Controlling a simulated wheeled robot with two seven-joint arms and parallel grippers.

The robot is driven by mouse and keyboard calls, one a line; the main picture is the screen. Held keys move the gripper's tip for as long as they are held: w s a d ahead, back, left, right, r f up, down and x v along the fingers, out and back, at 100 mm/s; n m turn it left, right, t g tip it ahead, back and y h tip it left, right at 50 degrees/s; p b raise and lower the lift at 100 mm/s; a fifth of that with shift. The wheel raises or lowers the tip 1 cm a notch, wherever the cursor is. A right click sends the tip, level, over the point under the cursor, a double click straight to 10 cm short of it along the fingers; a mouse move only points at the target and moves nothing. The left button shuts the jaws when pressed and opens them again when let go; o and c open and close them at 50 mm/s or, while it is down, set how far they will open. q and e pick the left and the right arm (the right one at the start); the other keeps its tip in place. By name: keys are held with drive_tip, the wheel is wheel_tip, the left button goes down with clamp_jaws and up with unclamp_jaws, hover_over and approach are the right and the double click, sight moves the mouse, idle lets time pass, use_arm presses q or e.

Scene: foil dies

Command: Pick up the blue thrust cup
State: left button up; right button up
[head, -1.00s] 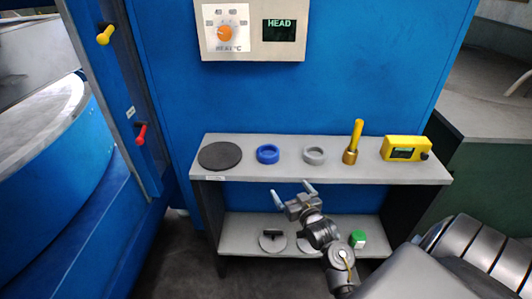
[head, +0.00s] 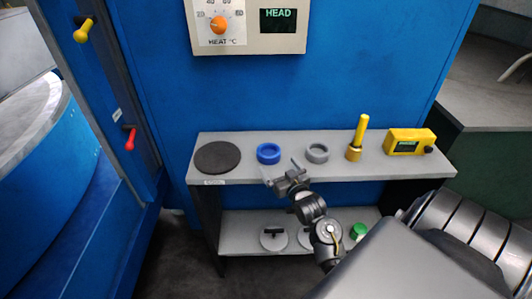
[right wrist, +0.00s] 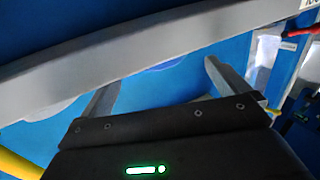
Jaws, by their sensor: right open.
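The blue thrust cup (head: 268,158) is a short, hollow ring standing on the upper shelf (head: 230,176), between a dark round pad and a grey ring. My right gripper (head: 280,171) is open and empty, its two fingers pointing up toward the shelf. In the head view its tips overlap the shelf's front edge, just below and right of the blue cup, apart from it. In the right wrist view the open fingers (right wrist: 162,90) point at the pale shelf edge (right wrist: 130,58). A small blue patch there may be the cup. My left gripper is not in view.
The dark pad (head: 217,157), grey ring (head: 317,153), brass piece with yellow handle (head: 354,153) and yellow meter (head: 405,142) share the upper shelf. The lower shelf (head: 240,242) holds round lidded pieces and a green item (head: 358,231). A blue machine wall (head: 300,90) rises behind.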

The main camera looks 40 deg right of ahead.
sight(274, 158)
drive_tip(key=x, duration=0.3)
drive_tip(key=shift+w+d+p, duration=0.3)
drive_tip(key=shift+w, duration=0.3)
drive_tip(key=shift+w+r, duration=0.1)
drive_tip(key=shift+r, duration=0.05)
drive_tip(key=p+x, duration=0.1)
drive_tip(key=x, duration=0.1)
drive_tip(key=p+x, duration=0.1)
drive_tip(key=x, duration=0.1)
drive_tip(key=shift+w+r, duration=0.25)
drive_tip(key=shift+w, duration=0.05)
drive_tip(key=shift+w+d, duration=0.1)
drive_tip(key=shift+w, duration=0.1)
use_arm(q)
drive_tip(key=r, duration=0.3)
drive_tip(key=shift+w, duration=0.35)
use_arm(e)
drive_tip(key=shift+c, duration=0.3)
drive_tip(key=c, duration=1.2)
